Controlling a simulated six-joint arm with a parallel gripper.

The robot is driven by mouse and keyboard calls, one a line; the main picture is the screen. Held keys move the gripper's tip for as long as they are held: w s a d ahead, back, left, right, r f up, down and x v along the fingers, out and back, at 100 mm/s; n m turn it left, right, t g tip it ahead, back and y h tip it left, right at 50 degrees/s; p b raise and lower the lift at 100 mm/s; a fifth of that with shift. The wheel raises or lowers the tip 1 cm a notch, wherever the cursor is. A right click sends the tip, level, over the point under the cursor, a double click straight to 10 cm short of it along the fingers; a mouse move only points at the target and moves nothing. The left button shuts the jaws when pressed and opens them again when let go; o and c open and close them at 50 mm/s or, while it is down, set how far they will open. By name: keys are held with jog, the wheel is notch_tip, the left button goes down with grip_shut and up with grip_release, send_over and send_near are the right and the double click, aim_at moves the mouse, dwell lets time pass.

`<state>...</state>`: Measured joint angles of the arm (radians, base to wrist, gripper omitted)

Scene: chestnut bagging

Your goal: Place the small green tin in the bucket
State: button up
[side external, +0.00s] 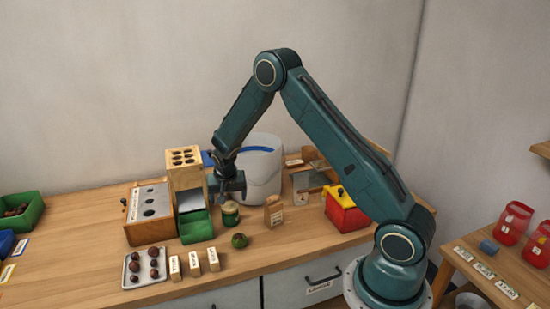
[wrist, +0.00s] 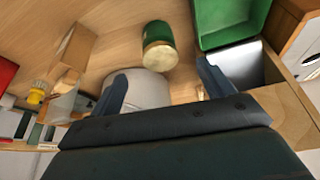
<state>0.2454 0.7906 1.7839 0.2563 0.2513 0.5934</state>
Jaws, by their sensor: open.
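The small green tin (side external: 230,214) has a pale lid and stands on the bench in front of the white bucket (side external: 262,172). In the wrist view the tin (wrist: 157,42) lies beyond my fingertips, at top centre, with nothing touching it. The bucket (wrist: 147,88) shows there partly, between my fingers; its inside is hidden. My gripper (side external: 228,190) is just above and slightly left of the tin in the side view. Its two fingers (wrist: 162,86) are apart and empty in the wrist view.
A green tray (side external: 195,227) and a wooden block tower (side external: 185,168) stand close left of the tin. A paper bag (side external: 273,211) is to its right, a green-brown ball (side external: 239,240) in front. A red box (side external: 345,212) stands farther right. The bench's front right is clear.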

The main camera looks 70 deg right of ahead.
aim_at(229, 208)
jog(key=shift+x, duration=2.85)
jog(key=shift+f, duration=0.1)
jog(key=shift+x, duration=2.5)
jog(key=shift+c, duration=0.2)
jog(key=c, duration=1.2)
notch_tip(229, 208, up, 20)
jog(key=shift+r, duration=0.1)
